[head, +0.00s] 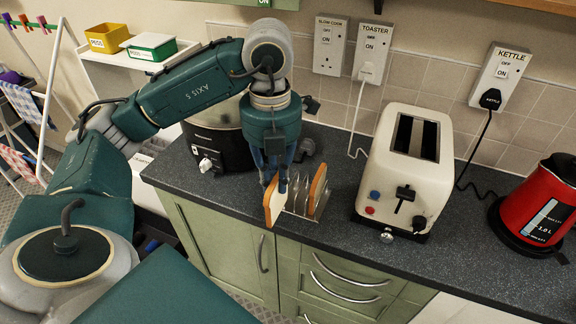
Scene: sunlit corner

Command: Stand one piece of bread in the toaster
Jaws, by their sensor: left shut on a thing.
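My left gripper (278,172) points down over the counter and is shut on a piece of bread (273,202). The held bread hangs upright near the front of the toast rack (299,205). Another piece of bread (318,188) stands in the rack, just right of the held one. The cream toaster (375,177) stands to the right of the rack, with two dark slots (416,137) on top that look empty. My gripper hides part of the rack. My right gripper is not in view.
A red kettle (536,205) stands at the counter's right. A black slow cooker (222,150) stands behind my left arm. Wall sockets and hanging cords are behind the toaster. The dark counter (462,245) is clear between toaster and kettle.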

